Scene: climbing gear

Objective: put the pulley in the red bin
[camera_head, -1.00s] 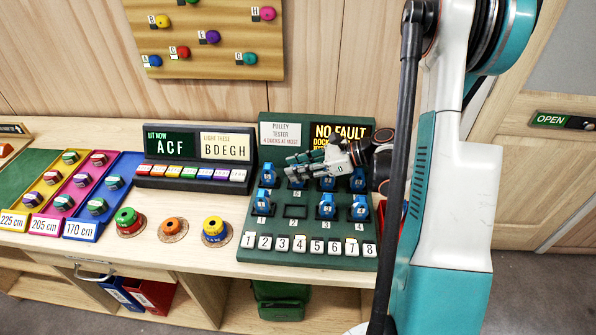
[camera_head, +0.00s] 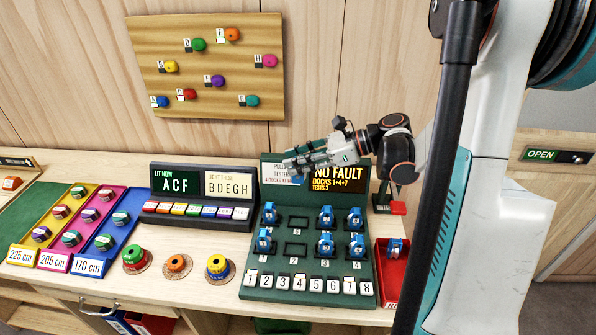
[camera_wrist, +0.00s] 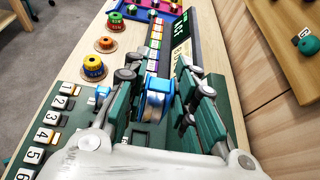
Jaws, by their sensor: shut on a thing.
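My gripper (camera_head: 292,162) is shut on a blue and white pulley (camera_wrist: 155,100), held between its green fingers in the wrist view. In the head view it is raised in front of the tester's upright panel, and the fingers mostly hide the held pulley. Several other blue pulleys (camera_head: 326,245) stand in docks on the green pulley tester (camera_head: 308,266). Two docks in its second column look empty. The red bin (camera_head: 391,283) stands right of the tester, partly hidden by my arm. Another blue pulley (camera_head: 394,249) is in it.
The tester display (camera_head: 338,179) reads NO FAULT, DOCKS 1+4+7. A small red-topped item (camera_head: 398,208) stands behind the bin. A button box (camera_head: 200,210), round colored items (camera_head: 177,266) and colored trays (camera_head: 108,238) lie to the left.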

